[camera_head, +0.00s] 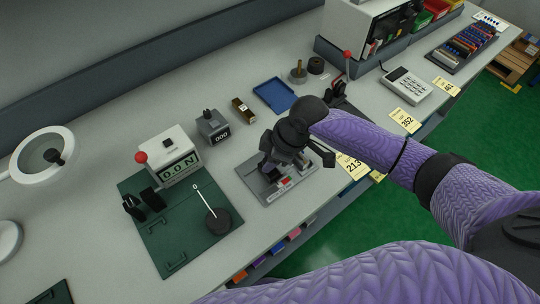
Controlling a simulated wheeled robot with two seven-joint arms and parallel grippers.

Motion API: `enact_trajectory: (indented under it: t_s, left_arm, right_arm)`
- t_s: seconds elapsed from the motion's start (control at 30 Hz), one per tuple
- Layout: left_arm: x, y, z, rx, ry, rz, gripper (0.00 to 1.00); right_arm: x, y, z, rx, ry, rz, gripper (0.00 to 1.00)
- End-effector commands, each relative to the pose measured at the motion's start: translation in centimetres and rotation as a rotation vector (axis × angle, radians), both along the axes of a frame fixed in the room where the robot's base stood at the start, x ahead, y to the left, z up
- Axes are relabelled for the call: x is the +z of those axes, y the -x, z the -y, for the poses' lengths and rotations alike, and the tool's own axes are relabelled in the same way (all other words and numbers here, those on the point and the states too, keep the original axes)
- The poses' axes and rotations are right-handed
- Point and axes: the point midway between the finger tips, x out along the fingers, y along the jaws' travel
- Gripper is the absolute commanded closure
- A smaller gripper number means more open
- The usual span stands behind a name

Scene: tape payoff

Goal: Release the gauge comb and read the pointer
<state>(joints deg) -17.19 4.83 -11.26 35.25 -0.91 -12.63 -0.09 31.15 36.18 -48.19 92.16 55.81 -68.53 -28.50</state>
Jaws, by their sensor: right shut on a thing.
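My right gripper (272,157) is low over a grey plate fixture (261,193) with small red and pale parts (289,181). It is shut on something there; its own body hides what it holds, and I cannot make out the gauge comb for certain. On the green board (180,249) to the left, a thin white pointer (206,200) runs from a dark round base (217,221) to a mark "0". A white box with a red knob (172,156) on the same board displays "0.0 N". My left gripper is not in view.
Behind the fixture are a small grey counter (212,127), a brown block (243,110) and a blue tray (274,95). A red-knobbed lever (347,66) and a white keypad device (406,86) stand right. Yellow tags (404,120) line the front edge.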

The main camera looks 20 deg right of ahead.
Motion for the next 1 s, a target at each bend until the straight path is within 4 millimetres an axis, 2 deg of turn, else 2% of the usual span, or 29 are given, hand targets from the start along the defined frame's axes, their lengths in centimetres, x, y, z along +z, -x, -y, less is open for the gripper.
enact_trajectory:
  t_s: [0.53,1.0]
  left_arm:
    - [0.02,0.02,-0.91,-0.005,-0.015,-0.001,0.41]
    - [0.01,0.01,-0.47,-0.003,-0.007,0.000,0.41]
  right_arm:
    - [0.03,-0.02,0.01,0.000,0.000,0.001,1.00]
    - [0.04,-0.03,0.01,0.000,-0.001,0.001,1.00]
